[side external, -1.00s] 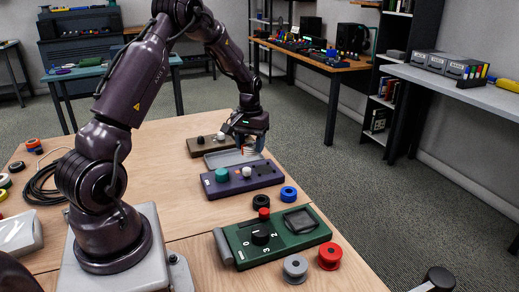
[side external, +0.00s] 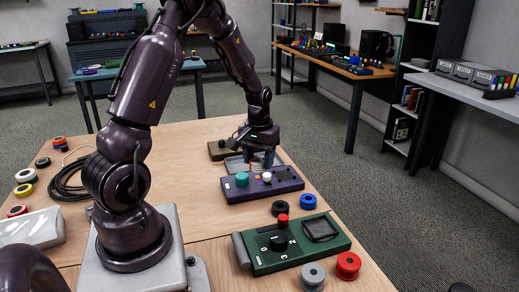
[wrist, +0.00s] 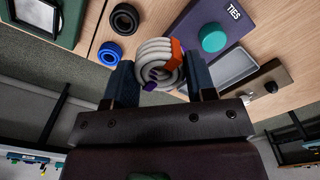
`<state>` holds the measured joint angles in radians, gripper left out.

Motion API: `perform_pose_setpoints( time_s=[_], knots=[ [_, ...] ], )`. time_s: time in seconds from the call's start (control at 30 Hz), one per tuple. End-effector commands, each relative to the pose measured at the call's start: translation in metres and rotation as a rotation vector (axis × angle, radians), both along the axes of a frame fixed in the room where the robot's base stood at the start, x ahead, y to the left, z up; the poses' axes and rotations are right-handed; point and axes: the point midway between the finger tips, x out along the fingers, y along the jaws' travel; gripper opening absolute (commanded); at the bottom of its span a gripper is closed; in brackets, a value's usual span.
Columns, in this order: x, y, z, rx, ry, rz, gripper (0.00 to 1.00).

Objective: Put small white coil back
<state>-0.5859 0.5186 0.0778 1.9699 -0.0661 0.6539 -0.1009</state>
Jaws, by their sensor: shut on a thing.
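The small white coil (wrist: 158,62) shows in the wrist view, with an orange tag and a small purple piece on it. My gripper (wrist: 160,80) is shut on it, one finger on each side. I cannot tell whether the coil touches the box.
A grey tray (wrist: 238,68) and a brown box (wrist: 262,90) lie beyond the purple box. Black (side external: 279,208) and blue (side external: 308,202) rings lie in front of it. A green box (side external: 300,245) with a dial stands nearer. Bare table lies left of the purple box.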

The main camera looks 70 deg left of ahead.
Motion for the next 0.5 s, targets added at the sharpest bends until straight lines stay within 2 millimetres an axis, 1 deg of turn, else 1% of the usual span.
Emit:
perform_pose_setpoints(
  time_s=[0.03, 0.1, 0.2, 0.3, 0.5],
  knots=[
    [-0.004, -0.006, -0.016, -0.007, 0.008, -0.002, 0.23],
    [-0.009, -0.013, -0.036, -0.007, 0.008, -0.002, 0.23],
    [-0.017, -0.022, -0.058, -0.004, 0.007, -0.001, 0.23],
    [-0.022, -0.028, -0.072, -0.002, 0.005, 0.001, 0.23],
    [-0.023, -0.03, -0.087, 0.0, 0.003, 0.001, 0.23]
  ],
)
